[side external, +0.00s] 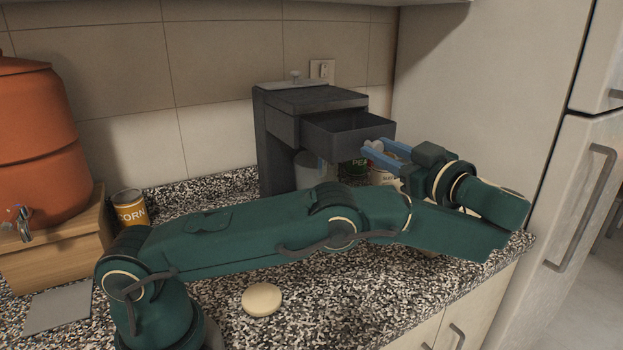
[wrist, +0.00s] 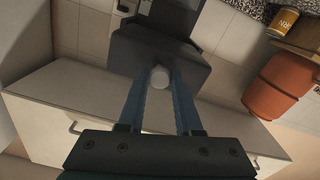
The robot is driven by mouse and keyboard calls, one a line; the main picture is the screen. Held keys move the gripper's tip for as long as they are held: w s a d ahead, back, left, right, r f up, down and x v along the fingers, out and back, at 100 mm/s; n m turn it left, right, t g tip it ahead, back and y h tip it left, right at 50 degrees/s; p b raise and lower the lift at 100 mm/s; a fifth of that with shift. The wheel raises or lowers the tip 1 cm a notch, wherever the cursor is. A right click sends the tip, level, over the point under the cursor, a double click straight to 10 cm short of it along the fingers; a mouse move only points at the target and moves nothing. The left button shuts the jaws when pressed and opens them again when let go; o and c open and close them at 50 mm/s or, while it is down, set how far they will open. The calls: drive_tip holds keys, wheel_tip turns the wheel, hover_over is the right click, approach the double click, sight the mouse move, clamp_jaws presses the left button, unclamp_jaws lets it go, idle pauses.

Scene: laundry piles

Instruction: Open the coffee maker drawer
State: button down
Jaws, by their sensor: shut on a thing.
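The dark grey coffee maker (side external: 277,140) stands against the tiled wall. Its drawer (side external: 345,140) is pulled out toward my gripper, and its hollow inside shows. The drawer front also shows in the wrist view (wrist: 150,55). My gripper (side external: 370,147) is at the drawer front, with its blue fingers shut on the round, pale drawer knob (wrist: 159,77). The knob sits between the fingertips in the wrist view.
A grey pot (side external: 308,170) stands under the drawer. Cans, one with a green label (side external: 357,166), stand below my gripper. A corn can (side external: 130,208), an orange dispenser (side external: 40,150) on a wooden box (side external: 60,245), and a pale round object (side external: 262,299) are on the speckled counter. A fridge (side external: 480,90) is at right.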

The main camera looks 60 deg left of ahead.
drive_tip(key=c, duration=0.6)
unclamp_jaws()
